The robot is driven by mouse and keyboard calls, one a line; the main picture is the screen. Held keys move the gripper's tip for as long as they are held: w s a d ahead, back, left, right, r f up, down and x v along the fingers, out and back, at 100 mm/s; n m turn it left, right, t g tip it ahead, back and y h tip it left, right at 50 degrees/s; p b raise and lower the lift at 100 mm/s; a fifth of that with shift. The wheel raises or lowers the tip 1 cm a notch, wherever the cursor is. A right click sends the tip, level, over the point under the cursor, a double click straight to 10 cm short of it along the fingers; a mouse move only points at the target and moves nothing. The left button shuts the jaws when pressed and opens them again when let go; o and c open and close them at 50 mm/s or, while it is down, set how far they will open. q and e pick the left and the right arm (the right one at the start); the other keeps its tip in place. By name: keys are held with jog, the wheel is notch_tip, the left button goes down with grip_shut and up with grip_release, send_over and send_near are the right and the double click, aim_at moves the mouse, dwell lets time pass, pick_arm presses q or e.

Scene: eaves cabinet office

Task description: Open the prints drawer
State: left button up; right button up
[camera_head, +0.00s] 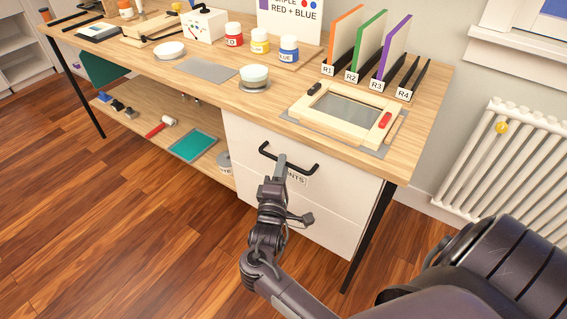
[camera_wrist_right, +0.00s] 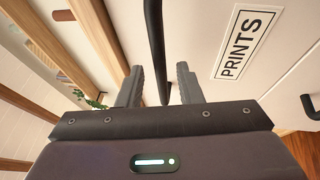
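The prints drawer (camera_head: 340,190) is the white upper drawer under the right end of the desk. Its front looks flush with the cabinet. Its black bar handle (camera_head: 305,168) sits above a PRINTS label, partly hidden by my gripper in the head view. My right gripper (camera_head: 280,163) is at the handle. In the right wrist view the handle (camera_wrist_right: 154,40) runs between the two fingers of my right gripper (camera_wrist_right: 158,80), with a visible gap on each side. The PRINTS label (camera_wrist_right: 243,43) is right of it. My left gripper is not in view.
A second drawer handle (camera_wrist_right: 311,106) shows at the right of the wrist view. The desktop (camera_head: 225,92) above holds paint jars, a wooden frame (camera_head: 300,106) and a rack of coloured panels. A lower shelf (camera_head: 145,137) lies left of the drawers. A radiator (camera_head: 510,160) stands right.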

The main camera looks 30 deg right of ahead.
jog(key=shift+x, duration=1.15)
jog(key=shift+f, duration=0.1)
jog(key=shift+a, duration=0.1)
jog(key=shift+c, duration=0.2)
grip_shut()
